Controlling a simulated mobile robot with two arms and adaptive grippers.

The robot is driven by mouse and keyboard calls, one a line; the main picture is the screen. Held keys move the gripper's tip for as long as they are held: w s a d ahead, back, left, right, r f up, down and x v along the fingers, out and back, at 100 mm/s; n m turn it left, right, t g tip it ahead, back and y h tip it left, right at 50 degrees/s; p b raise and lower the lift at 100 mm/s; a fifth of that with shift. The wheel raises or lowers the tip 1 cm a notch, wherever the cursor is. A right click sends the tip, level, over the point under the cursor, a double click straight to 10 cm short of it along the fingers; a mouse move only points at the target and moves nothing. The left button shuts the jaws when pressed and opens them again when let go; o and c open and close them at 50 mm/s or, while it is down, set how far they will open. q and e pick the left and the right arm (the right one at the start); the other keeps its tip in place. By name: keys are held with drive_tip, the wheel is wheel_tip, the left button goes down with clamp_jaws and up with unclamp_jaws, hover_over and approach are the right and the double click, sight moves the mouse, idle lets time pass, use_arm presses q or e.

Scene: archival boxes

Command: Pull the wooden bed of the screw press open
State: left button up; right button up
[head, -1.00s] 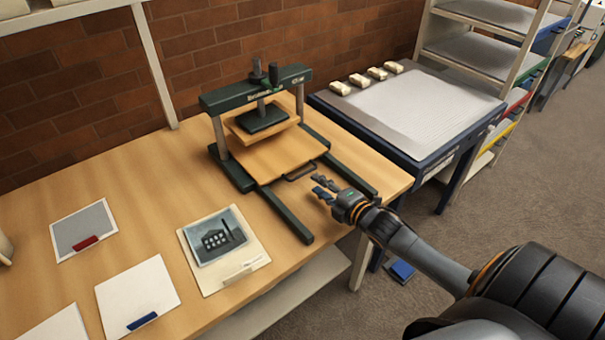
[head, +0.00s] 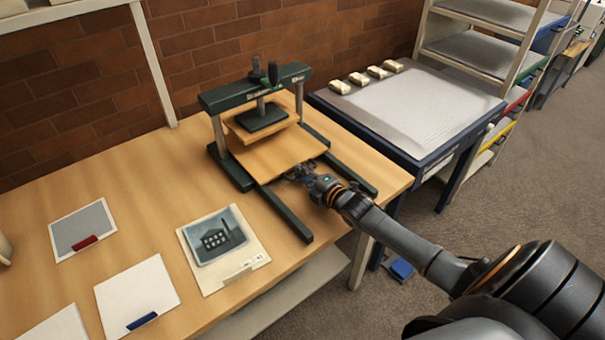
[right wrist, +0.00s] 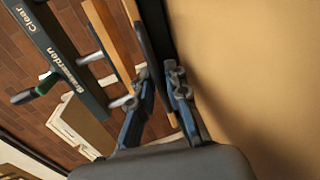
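The screw press (head: 229,168) stands on the wooden table with a dark green frame. Its wooden bed (head: 275,158) lies between two green rails, under the raised pressing board (head: 240,133). My right gripper (head: 300,172) is at the bed's front edge, over the dark handle, which it mostly hides in the head view. In the right wrist view, my right gripper's two fingers (right wrist: 162,85) stand close together on either side of a dark bar (right wrist: 154,50), apparently the handle. I cannot tell whether they are clamped on it. My left gripper is not in view.
A mounted picture (head: 222,245), a grey card (head: 84,228) and a white sheet (head: 137,292) lie on the table (head: 150,185) left of the press. A blue-edged table (head: 425,110) stands close on the right. The tabletop before the bed, between the rails, is clear.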

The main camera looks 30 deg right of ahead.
sight(346, 224)
clamp_jaws()
drive_tip(key=shift+s+p, duration=0.45)
drive_tip(key=shift+s, duration=0.05)
drive_tip(key=f+p+v, duration=0.1)
drive_tip(key=p+v, duration=0.1)
drive_tip(key=v, duration=0.3)
drive_tip(key=p+v, duration=0.2)
drive_tip(key=v, duration=0.3)
drive_tip(key=f+p+v, duration=0.1)
drive_tip(key=p+v, duration=0.2)
drive_tip(key=v, duration=0.3)
drive_tip(key=shift+s+f, duration=0.25)
drive_tip(key=shift+f, duration=0.15)
drive_tip(key=shift+s, duration=0.6)
drive_tip(key=o, duration=0.6)
unclamp_jaws()
drive_tip(key=shift+f, duration=0.1)
